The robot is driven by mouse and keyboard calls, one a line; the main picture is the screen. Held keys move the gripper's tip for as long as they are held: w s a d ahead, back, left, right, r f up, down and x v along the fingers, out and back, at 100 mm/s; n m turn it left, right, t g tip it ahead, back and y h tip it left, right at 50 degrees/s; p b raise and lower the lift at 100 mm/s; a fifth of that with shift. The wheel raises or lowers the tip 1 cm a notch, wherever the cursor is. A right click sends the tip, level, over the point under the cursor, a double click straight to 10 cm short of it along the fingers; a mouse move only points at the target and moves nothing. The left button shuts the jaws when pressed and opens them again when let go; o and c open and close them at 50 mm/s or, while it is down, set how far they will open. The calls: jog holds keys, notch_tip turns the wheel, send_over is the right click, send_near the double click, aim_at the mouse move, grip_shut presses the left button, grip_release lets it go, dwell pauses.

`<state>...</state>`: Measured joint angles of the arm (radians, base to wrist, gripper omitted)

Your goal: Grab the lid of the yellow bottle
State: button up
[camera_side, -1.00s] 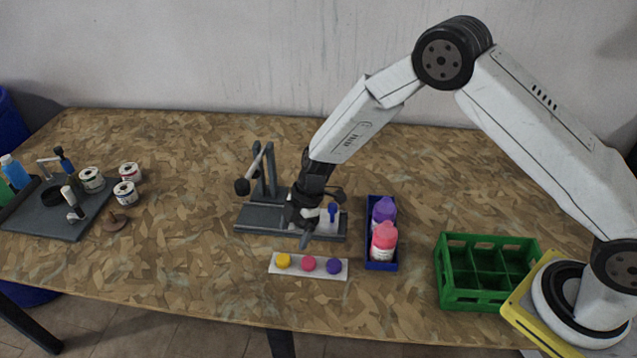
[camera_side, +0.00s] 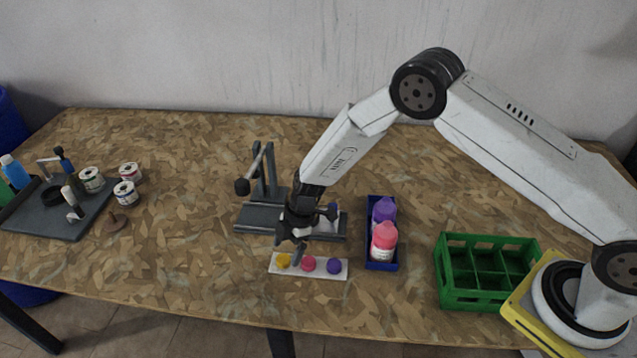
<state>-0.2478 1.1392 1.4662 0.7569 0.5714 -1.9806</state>
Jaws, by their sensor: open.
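A yellow lid (camera_side: 283,260) sits at the left end of a white strip (camera_side: 322,273) near the front middle of the table. My gripper (camera_side: 288,246) is open and empty, just above and behind the yellow lid. From this view I cannot tell the exact gap between the fingertips and the lid. A whitish object (camera_side: 327,222) on the grey fixture (camera_side: 257,219) is partly hidden behind my gripper. I see no yellow bottle clearly.
A pink lid (camera_side: 308,263) and a purple lid (camera_side: 334,266) share the strip. A blue tray (camera_side: 381,266) holds a purple bottle (camera_side: 384,211) and a pink bottle (camera_side: 384,241). A green crate (camera_side: 468,300) stands right. The fixture's lever (camera_side: 250,178) rises behind my gripper.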

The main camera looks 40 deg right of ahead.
aim_at(283, 261)
jog(key=shift+x, duration=1.15)
grip_shut()
